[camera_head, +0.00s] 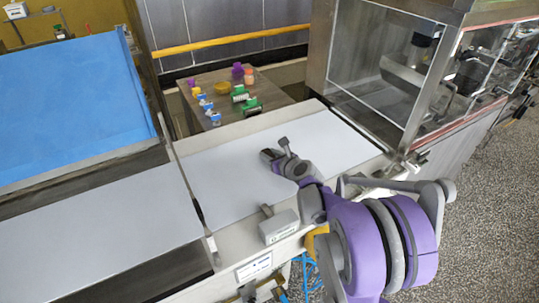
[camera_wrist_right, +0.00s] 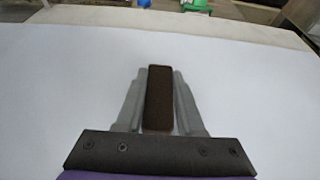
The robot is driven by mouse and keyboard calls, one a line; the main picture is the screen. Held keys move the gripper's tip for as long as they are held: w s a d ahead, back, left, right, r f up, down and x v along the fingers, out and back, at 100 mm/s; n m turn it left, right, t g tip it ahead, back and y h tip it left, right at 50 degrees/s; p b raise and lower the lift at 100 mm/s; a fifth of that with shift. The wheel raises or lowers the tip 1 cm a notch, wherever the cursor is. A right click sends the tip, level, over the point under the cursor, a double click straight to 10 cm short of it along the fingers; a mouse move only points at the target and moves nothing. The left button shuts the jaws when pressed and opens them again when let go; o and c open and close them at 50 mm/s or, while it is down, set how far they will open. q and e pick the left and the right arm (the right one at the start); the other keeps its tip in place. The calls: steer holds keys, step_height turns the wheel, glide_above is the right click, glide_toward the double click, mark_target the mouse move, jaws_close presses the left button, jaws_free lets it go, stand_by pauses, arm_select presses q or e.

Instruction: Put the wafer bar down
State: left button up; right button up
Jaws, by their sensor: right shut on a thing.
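The wafer bar (camera_wrist_right: 159,98) is a dark brown, narrow block in the right wrist view. It lies lengthwise between the two grey fingers of my right gripper (camera_wrist_right: 159,76), which is shut on it. In the head view my right gripper (camera_head: 277,153) is low over the white belt (camera_head: 225,178), near its middle. I cannot clearly make out the bar there, and I cannot tell whether it touches the belt. My left gripper is not in view.
A clear-walled machine (camera_head: 385,60) stands at the right end of the belt. A wooden table (camera_head: 205,88) with several small coloured items is behind it. A blue sheet (camera_head: 75,105) lies at the left. The belt around my gripper is bare.

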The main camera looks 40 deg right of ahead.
steer(key=shift+f, duration=0.2)
steer(key=o, duration=1)
steer(key=shift+r, duration=0.1)
